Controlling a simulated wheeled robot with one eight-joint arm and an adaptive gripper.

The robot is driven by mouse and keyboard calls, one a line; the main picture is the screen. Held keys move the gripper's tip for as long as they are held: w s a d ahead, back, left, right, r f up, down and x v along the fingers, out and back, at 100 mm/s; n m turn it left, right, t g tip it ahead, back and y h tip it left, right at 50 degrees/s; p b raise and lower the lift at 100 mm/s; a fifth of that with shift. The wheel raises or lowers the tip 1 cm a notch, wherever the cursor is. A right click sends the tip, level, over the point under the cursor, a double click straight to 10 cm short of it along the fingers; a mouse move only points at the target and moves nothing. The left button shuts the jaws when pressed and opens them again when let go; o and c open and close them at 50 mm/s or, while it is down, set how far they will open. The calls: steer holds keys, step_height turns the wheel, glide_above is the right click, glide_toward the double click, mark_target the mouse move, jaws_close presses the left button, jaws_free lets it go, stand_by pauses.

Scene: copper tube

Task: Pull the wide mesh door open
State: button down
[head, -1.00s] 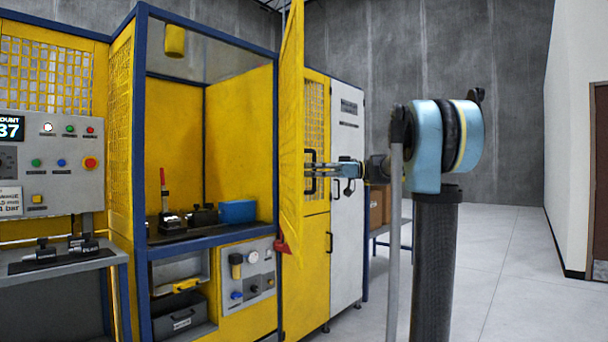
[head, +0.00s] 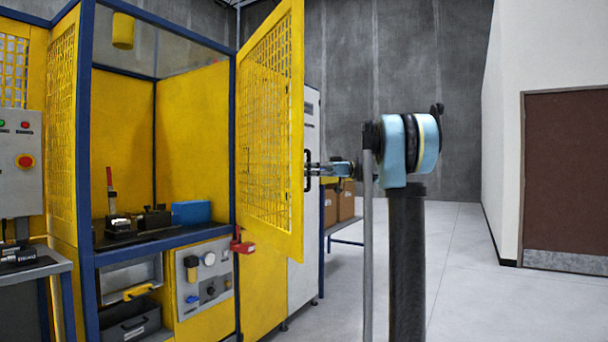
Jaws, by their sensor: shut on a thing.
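The wide yellow mesh door (head: 268,125) stands swung out from the blue-framed machine enclosure. Its hinged side is at the blue post (head: 233,160), and its inner face and mesh show. The dark door handle (head: 307,172) shows just past the free edge, on the far side. My gripper (head: 310,169) reaches in from the right and is shut on the handle. The door's edge partly hides the fingertips.
The enclosure opening shows a blue bin (head: 191,212) and a fixture on a dark shelf (head: 140,235). A red latch piece (head: 242,246) sits low by the post. Boxes stand on a table (head: 345,224) behind my arm. The floor at right is clear.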

mark_target(306, 151)
steer(key=shift+s+f, duration=0.1)
steer(key=shift+s, duration=0.1)
steer(key=c, duration=1.9)
jaws_free()
steer(key=shift+d, duration=0.15)
steer(key=shift+r, duration=0.35)
steer(key=r, duration=0.4)
steer(key=w+r, duration=0.1)
steer(key=r, duration=0.1)
steer(key=shift+r, duration=0.1)
steer(key=r, duration=0.1)
steer(key=s+r, duration=0.1)
steer(key=r, duration=0.1)
steer(key=shift+w, duration=0.15)
steer(key=shift+r, duration=0.1)
